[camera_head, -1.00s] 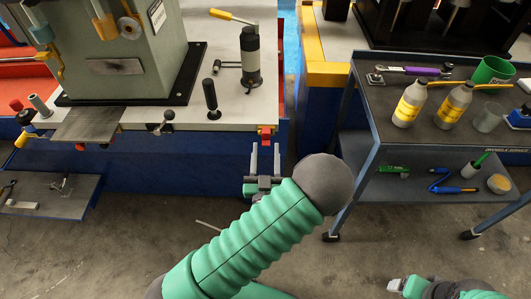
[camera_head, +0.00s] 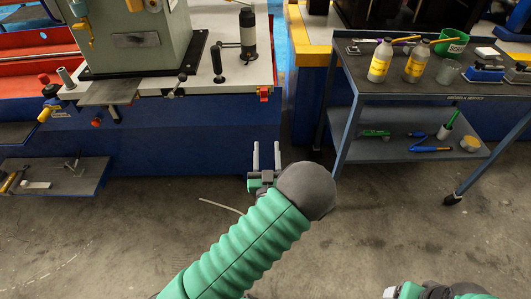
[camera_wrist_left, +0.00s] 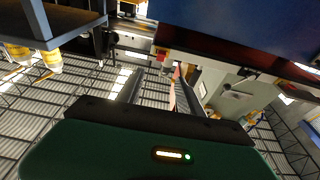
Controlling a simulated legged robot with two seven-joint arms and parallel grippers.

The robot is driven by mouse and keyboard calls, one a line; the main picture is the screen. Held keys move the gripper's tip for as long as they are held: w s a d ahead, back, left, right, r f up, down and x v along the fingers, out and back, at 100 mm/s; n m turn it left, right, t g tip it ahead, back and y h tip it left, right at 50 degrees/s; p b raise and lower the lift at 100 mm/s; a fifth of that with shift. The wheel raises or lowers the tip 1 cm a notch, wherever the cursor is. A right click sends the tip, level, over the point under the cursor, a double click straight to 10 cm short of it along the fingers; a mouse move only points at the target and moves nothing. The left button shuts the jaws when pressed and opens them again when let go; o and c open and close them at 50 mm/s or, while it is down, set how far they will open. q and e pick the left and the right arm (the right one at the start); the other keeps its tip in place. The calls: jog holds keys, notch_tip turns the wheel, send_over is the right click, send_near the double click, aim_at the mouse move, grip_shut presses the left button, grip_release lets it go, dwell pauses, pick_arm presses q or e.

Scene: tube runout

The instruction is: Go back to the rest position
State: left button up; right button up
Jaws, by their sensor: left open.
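My left gripper (camera_head: 266,157) shows in the head view at the end of my green, ribbed left arm. It is in front of the blue machine base, above the concrete floor. Its two grey fingers are parallel and apart, with nothing seen between them. The fingers also show in the left wrist view (camera_wrist_left: 160,92), spread apart and empty. My right gripper (camera_head: 392,292) shows only in part at the bottom edge of the head view, and its fingers are too cut off to judge.
A machine bench (camera_head: 190,138) with a blue base stands at the back left. A tool cart (camera_head: 395,92) with yellow-labelled bottles (camera_head: 381,60) and a green cup (camera_head: 455,44) stands at the right. A low shelf (camera_head: 75,178) is at left. The floor (camera_head: 130,245) in front is clear.

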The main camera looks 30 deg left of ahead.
pick_arm(q)
jog(key=s+d+f+g+h, duration=0.2)
jog(key=d+f+g+h, duration=0.3)
jog(key=f+g+h, duration=0.2)
jog(key=s+d+r+m+g+h, duration=0.1)
jog(key=s+d+m+g+h, duration=0.2)
jog(key=s, duration=0.5)
jog(key=s+d+m+g+h, duration=0.1)
jog(key=s+m+g, duration=0.25)
jog(key=s, duration=0.45)
notch_tip(320, 180, up, 28)
jog(key=s+g+p, duration=0.1)
jog(key=p, duration=2.7)
jog(key=shift+s+r, duration=0.2)
jog(key=shift+s, duration=0.15)
pick_arm(e)
jog(key=w+v, duration=0.3)
jog(key=v, duration=1.1)
jog(key=w+r+v, duration=0.1)
jog(key=w+v, duration=0.2)
jog(key=v, duration=1)
jog(key=shift+a+r, duration=0.2)
jog(key=shift+r, duration=0.4)
pick_arm(q)
jog(key=shift+n+g, duration=0.25)
pick_arm(e)
jog(key=shift+w, duration=0.15)
